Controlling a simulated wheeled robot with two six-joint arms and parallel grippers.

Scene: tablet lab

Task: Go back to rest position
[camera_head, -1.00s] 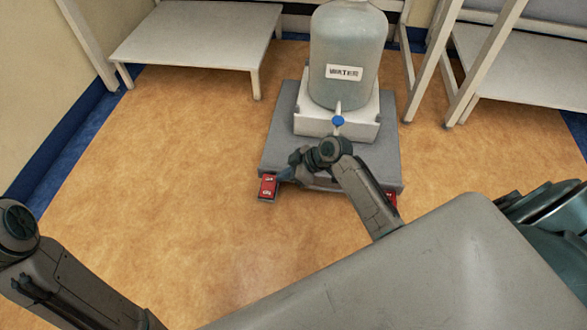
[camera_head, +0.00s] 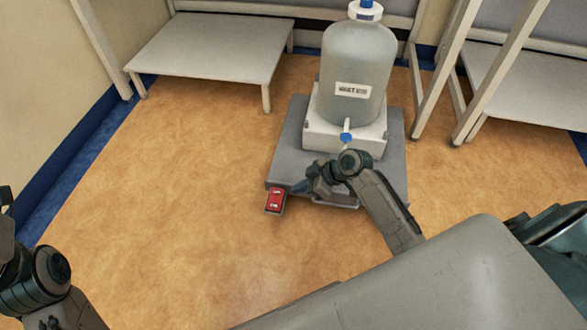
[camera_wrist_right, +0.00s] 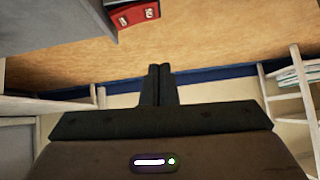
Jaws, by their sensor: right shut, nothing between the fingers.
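My right gripper (camera_head: 297,187) is shut and empty, at the front left of the grey platform and close to a small red block with white marks (camera_head: 275,200). In the right wrist view its two fingers (camera_wrist_right: 160,70) are together with nothing between them. The red block also shows there at the top (camera_wrist_right: 130,15), apart from the fingertips. My left arm enters at the lower left of the head view, but its gripper does not show.
A large water bottle (camera_head: 356,65) with a blue tap (camera_head: 346,138) stands on a white base on the grey platform (camera_head: 290,150). A low white table (camera_head: 205,50) stands at the back left and white frames at the right. The brown floor (camera_head: 180,180) is clear on the left.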

